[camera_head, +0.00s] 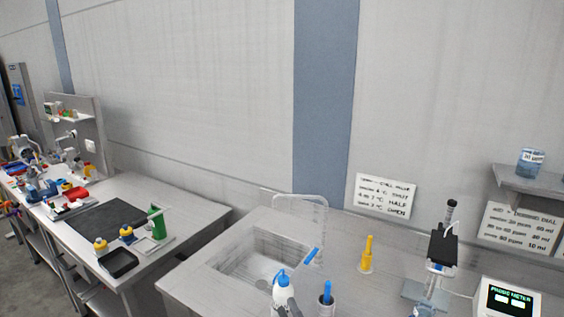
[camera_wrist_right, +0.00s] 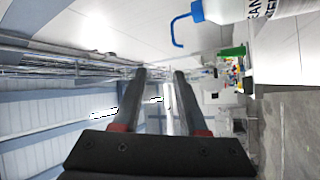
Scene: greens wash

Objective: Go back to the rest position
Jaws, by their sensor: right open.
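My right gripper (camera_wrist_right: 160,73) is open in the right wrist view, with its two dark fingers apart and nothing between them. A white bottle with a blue cap and spout (camera_wrist_right: 196,12) shows at the top right of that view, beside the fingers and apart from them. In the head view the white bottle (camera_head: 281,292) stands at the bottom edge, in front of the sink. A small grey part overlaps its lower side there; I cannot tell clearly what it is. My left gripper is not in view.
A blue-topped holder (camera_head: 327,300), a yellow bottle (camera_head: 366,255), a black stand device (camera_head: 440,245) and a probe meter (camera_head: 508,298) stand to the right. A second bench (camera_head: 180,205) is at left.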

